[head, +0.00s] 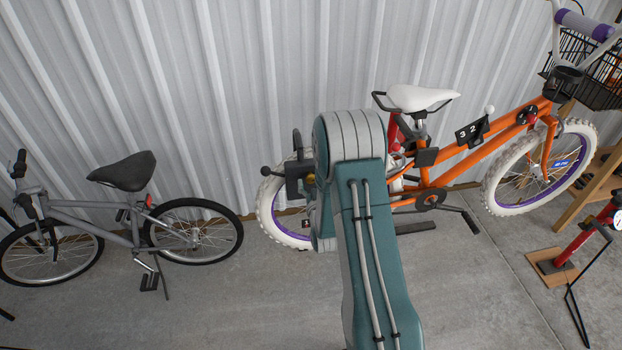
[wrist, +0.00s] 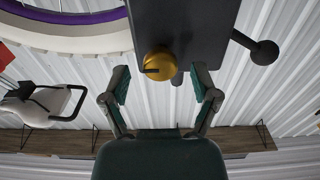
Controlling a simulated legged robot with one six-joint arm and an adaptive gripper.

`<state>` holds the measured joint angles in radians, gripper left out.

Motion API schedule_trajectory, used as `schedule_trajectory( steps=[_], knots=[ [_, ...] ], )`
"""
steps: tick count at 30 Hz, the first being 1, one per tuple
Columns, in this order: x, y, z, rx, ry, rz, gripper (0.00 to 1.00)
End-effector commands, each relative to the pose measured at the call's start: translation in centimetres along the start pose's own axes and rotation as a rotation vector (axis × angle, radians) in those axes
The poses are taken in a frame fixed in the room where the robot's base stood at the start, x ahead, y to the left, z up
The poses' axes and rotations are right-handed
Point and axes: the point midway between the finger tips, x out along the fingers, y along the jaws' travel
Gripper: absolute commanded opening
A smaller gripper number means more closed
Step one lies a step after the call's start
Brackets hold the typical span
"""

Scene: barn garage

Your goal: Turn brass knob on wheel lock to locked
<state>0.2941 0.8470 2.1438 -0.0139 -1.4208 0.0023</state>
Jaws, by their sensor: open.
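The brass knob (wrist: 160,66) is round and gold, with a dark slot or pointer on its left side. It sits on the dark box of the wheel lock (wrist: 185,25). In the wrist view my gripper (wrist: 161,85) is open, with one teal-padded finger on each side just below the knob. I see no contact, and the knob lies between the fingers' lines. In the head view the wheel lock (head: 293,180) is at the orange bike's rear wheel (head: 274,215), partly behind my arm. My arm hides my gripper there.
A dark ball-ended lever (wrist: 264,52) sticks out beside the lock box. The orange bike (head: 480,150) with a white saddle stands against the corrugated wall. A grey bike (head: 125,215) stands at left. The concrete floor between the bikes is clear.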

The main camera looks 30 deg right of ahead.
Motion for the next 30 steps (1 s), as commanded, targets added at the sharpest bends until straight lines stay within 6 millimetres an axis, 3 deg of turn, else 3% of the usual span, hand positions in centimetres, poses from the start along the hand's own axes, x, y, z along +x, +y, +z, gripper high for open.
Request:
schedule_trajectory(
  steps=[6,14,19,30],
  knots=[
    [1.8,0.0,0.0,0.0,0.0,0.0,0.78],
    [1.9,0.0,0.0,0.0,-0.001,0.0,0.78],
    [1.9,0.0,0.0,0.0,-0.001,0.0,0.02],
    [1.9,0.0,0.0,-0.019,0.001,-0.001,0.0]
  ],
)
